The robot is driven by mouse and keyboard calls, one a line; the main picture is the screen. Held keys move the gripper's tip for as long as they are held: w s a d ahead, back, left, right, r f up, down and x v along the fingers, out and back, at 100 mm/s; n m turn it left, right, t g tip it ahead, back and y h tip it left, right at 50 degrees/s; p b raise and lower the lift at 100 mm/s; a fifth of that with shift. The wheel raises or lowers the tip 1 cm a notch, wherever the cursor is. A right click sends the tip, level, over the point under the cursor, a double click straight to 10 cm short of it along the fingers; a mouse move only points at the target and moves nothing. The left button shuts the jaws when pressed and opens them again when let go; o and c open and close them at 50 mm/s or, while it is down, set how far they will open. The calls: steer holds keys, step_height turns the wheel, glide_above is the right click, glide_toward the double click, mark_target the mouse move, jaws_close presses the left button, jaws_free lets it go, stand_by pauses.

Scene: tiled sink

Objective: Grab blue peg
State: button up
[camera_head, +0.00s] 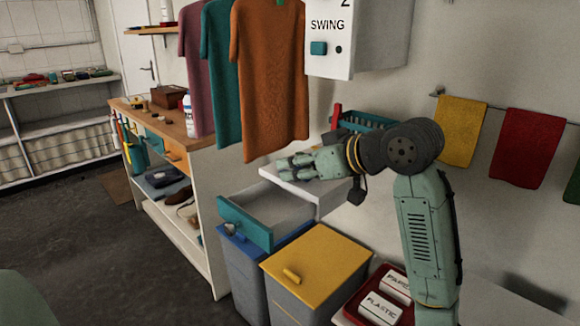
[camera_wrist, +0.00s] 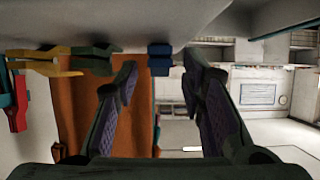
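In the wrist view a small blue peg (camera_wrist: 160,58) shows beyond my fingertips, near the top edge of the picture against a pale surface. It lies in the gap between the two fingers as seen from the wrist. My gripper (camera_wrist: 160,80) is open, with nothing between its dark finger pads. A green peg (camera_wrist: 95,60) and a yellow peg (camera_wrist: 48,66) sit to the left of the blue one, and a red peg (camera_wrist: 20,100) is at the far left. In the head view my gripper (camera_head: 292,164) is above a white surface (camera_head: 305,190); I cannot make out the pegs there.
An open teal-fronted drawer (camera_head: 244,222) is below my gripper. Blue-lidded (camera_head: 240,250) and yellow-lidded (camera_head: 315,262) bins stand beneath. Hanging shirts, including an orange one (camera_head: 268,75), are behind and left. A teal basket (camera_head: 375,122) and a white SWING box (camera_head: 330,45) are close.

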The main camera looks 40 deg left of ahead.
steer(key=shift+c, duration=0.4)
jaws_close()
steer(key=shift+r, duration=0.1)
